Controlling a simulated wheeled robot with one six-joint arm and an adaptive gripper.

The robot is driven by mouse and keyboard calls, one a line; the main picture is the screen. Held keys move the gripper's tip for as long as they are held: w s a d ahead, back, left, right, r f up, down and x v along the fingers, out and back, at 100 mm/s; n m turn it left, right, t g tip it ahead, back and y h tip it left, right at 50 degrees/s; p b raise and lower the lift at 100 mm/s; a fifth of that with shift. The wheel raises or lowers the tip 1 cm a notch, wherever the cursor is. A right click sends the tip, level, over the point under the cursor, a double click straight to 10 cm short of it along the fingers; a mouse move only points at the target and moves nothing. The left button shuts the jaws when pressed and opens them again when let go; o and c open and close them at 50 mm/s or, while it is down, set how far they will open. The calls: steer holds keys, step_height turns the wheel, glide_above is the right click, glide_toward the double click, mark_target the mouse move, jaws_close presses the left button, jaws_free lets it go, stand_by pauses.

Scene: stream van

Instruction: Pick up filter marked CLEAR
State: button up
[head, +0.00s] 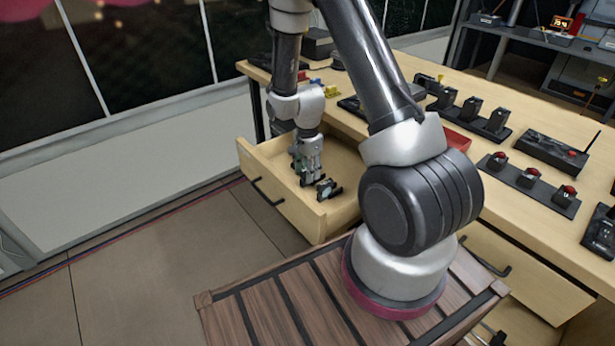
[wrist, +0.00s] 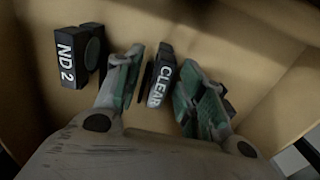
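The filter marked CLEAR (wrist: 162,78) is a small dark block with white lettering, standing in the open drawer (head: 283,205). In the wrist view it lies between the two green-padded fingers of my gripper (wrist: 163,88). The fingers are apart, with narrow gaps showing beside the filter, so my gripper looks open around it. In the head view my gripper (head: 308,172) reaches down inside the drawer, and the CLEAR label cannot be read there.
A filter marked ND 2 (wrist: 78,56) stands left of the left finger. Another dark piece is partly hidden behind the right finger. In the head view an unreadable filter (head: 327,189) stands near the drawer front. The workbench (head: 455,160) above holds several black devices.

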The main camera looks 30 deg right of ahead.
steer(key=shift+f, duration=0.1)
steer(key=shift+c, duration=0.3)
jaws_close()
